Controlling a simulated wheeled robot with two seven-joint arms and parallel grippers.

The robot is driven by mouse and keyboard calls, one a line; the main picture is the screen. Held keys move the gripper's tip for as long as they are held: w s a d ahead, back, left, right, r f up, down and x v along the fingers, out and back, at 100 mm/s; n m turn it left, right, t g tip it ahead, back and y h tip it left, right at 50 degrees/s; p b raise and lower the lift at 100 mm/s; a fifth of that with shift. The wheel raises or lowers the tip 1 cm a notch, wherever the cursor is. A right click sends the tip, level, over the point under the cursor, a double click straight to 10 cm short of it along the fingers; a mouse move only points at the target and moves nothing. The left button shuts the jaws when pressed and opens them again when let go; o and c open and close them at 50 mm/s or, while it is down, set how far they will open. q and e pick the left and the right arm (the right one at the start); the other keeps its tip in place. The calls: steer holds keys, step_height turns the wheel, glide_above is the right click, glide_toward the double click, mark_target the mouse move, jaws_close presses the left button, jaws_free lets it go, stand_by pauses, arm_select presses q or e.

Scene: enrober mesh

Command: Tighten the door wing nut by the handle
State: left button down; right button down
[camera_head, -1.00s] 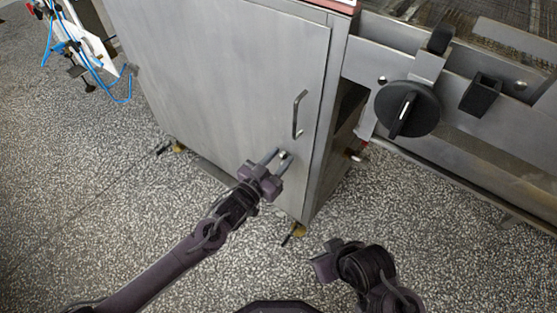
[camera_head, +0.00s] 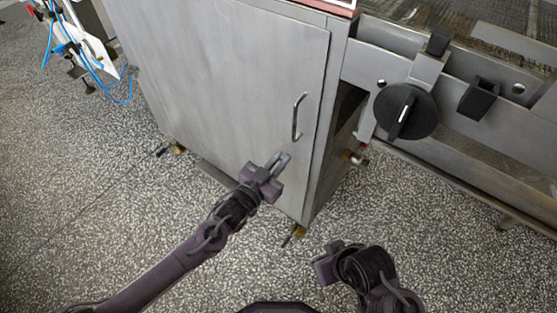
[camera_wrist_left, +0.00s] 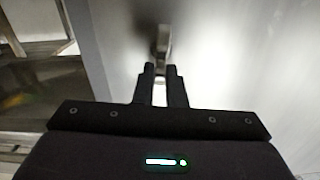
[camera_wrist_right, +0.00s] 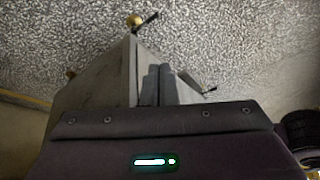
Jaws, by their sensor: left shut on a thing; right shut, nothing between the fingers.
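The grey cabinet door (camera_head: 235,85) is closed, with a bent metal handle (camera_head: 298,116) near its right edge. My left gripper (camera_head: 280,160) is just below the handle, at the door face, its fingers close together. The wing nut is hidden between or behind these fingers. In the left wrist view, the left fingers (camera_wrist_left: 160,75) point at the door, and a metal piece, seemingly the handle (camera_wrist_left: 163,42), shows beyond them. My right gripper (camera_wrist_right: 157,85) is shut and empty, low and away from the door in front of the cabinet.
A black round knob (camera_head: 406,110) sits on the machine's side rail to the right. The cabinet's feet (camera_head: 300,231) rest on the speckled floor. A white stand with blue hoses (camera_head: 92,45) is at the far left. The floor (camera_head: 110,200) before the door is clear.

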arm_select(q)
steer(key=m, duration=0.1)
steer(key=m+p, duration=0.1)
steer(key=m, duration=0.3)
steer(key=shift+s+d+f, duration=0.15)
steer(key=shift+s+d, duration=0.1)
steer(key=shift+d, duration=0.05)
steer(key=m, duration=0.3)
steer(key=shift+s+d+f+p, duration=0.1)
steer(key=shift+d+p, duration=0.05)
steer(key=shift+p, duration=0.25)
steer(key=shift+d+f+m, duration=0.1)
steer(key=shift+f+m, duration=0.05)
steer(key=shift+m, duration=0.65)
steer(key=m, duration=0.3)
steer(key=shift+s+d+f+m+p, duration=0.1)
steer(key=shift+s+f+m+p, duration=0.05)
steer(key=shift+f+m+p, duration=0.15)
steer(key=m, duration=0.2)
steer(key=shift+f+m, duration=0.2)
steer(key=shift+m, duration=0.1)
steer(key=shift+f+m, duration=0.1)
steer(key=shift+m, duration=0.4)
arm_select(e)
steer(key=d, duration=0.1)
steer(key=s+d+g+h, duration=0.1)
steer(key=d, duration=0.1)
steer(key=shift+s+d+r+m+g, duration=0.15)
steer(key=shift+d+r+m+g, duration=0.15)
steer(key=shift+r, duration=0.1)
